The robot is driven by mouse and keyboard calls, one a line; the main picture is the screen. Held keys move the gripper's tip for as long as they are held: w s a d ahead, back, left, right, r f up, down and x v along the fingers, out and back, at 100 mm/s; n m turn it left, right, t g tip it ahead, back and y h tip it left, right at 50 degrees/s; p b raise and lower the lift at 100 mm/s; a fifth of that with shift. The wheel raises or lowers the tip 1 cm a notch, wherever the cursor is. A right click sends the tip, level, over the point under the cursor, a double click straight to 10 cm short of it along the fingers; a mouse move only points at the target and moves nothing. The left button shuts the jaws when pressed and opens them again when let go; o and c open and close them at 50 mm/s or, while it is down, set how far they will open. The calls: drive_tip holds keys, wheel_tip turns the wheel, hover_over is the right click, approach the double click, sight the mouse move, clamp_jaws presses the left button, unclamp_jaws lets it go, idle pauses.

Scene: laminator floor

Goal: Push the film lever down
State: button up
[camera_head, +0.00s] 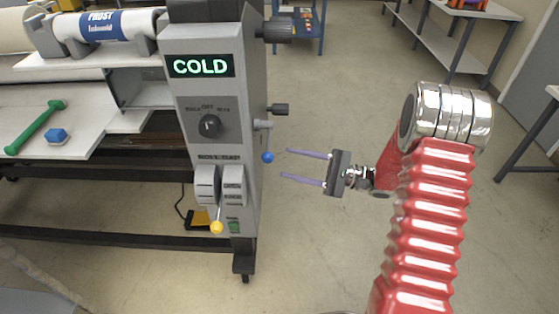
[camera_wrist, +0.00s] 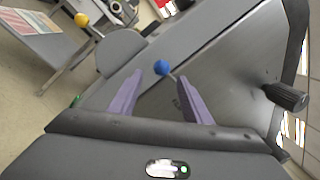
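The grey laminator end cabinet (camera_head: 205,110) has two ball-ended levers. One lever has a blue ball (camera_head: 267,157) on the cabinet's right side, below a grey knob. The other has a yellow ball (camera_head: 217,228) low on the front. No readable label tells me which is the film lever. My gripper (camera_head: 284,163) is open and empty, its two purple fingers pointing left at the blue ball. A small gap shows between fingertips and ball. In the wrist view the blue ball (camera_wrist: 161,67) appears between the fingertips, and the yellow ball (camera_wrist: 81,19) is at upper left.
The display reads COLD (camera_head: 201,66), above a black rotary knob (camera_head: 209,126). Black side knobs (camera_head: 278,109) stick out above the blue ball. A green hammer-like tool (camera_head: 36,127) and blue block (camera_head: 57,136) lie on the laminator's table. The floor right of the cabinet is open.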

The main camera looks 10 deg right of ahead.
drive_tip(key=v, duration=0.6)
drive_tip(key=shift+d, duration=0.25)
drive_tip(key=shift+f, duration=0.15)
